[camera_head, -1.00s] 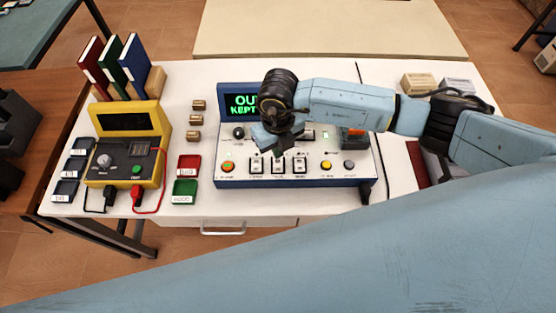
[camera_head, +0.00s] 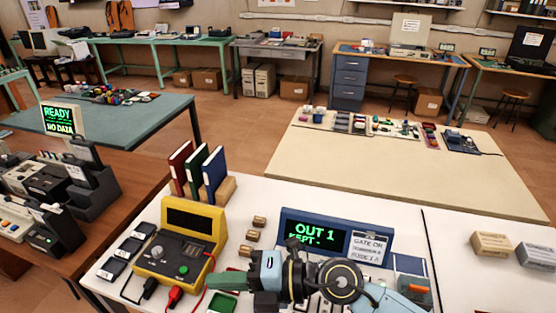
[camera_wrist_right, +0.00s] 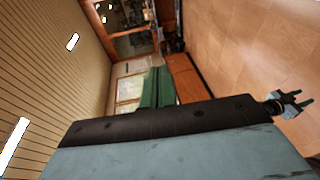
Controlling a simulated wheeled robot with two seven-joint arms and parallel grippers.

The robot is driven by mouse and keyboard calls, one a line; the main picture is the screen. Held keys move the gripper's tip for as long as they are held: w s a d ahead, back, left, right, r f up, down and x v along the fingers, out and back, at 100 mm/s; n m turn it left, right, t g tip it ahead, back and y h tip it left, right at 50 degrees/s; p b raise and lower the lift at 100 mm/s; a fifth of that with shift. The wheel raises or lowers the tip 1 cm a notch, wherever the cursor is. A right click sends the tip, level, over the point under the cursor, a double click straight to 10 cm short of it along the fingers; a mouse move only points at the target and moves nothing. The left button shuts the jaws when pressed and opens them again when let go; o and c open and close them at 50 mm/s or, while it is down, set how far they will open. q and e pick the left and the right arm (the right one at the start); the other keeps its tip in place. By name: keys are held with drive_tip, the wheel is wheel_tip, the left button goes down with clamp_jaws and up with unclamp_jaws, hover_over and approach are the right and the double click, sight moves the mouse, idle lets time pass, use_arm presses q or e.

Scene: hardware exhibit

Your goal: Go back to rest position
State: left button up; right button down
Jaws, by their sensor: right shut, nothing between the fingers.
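My right gripper (camera_head: 230,280) shows at the bottom of the head view, pointing left, shut and empty. It is in front of the blue console (camera_head: 290,216), between it and the yellow meter box (camera_head: 204,219). My arm hides much of the console's front panel. The console's screen (camera_head: 318,238) reads OUT 1 and KEPT in green.
On the white table stand three books (camera_head: 198,170), small wooden blocks (camera_head: 259,222) and pale boxes (camera_head: 492,245). A brown table (camera_head: 125,205) with dark devices stands left. A cream table (camera_head: 400,178) lies behind. Open floor (camera_head: 245,125) shows between the tables.

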drive_tip(key=w+d+r+m+t+h, duration=0.2)
drive_tip(key=w+d+r+m+t, duration=0.25)
drive_tip(key=m+t, duration=0.4)
drive_tip(key=w+d+r+m+t+h, duration=0.1)
drive_tip(key=w+d+r+m+t, duration=0.2)
drive_tip(key=d+r+m+t, duration=0.4)
drive_tip(key=s+d+f+m+g+h, duration=0.1)
drive_tip(key=d+f+m+g+h, duration=0.1)
drive_tip(key=d+f+m+h, duration=1.25)
drive_tip(key=s+d+f+m+g+y, duration=0.1)
drive_tip(key=s+d+f+m+g, duration=0.15)
drive_tip(key=s+f+g, duration=0.55)
drive_tip(key=s+d+f+m+g, duration=0.1)
drive_tip(key=s+d+f+g, duration=0.2)
drive_tip(key=s, duration=0.9)
wheel_tip(320, 180, down, 30)
drive_tip(key=s+f+g+b, duration=0.1)
drive_tip(key=s+g+b, duration=0.1)
drive_tip(key=b, duration=0.3)
drive_tip(key=s+d+f+b, duration=0.2)
drive_tip(key=s+f+b, duration=0.2)
drive_tip(key=s+f, duration=1.1)
wheel_tip(320, 180, down, 3)
drive_tip(key=shift+s+d+r+g+b, duration=0.1)
drive_tip(key=shift+s+d+g+b, duration=0.15)
drive_tip(key=shift+g+b, duration=0.1)
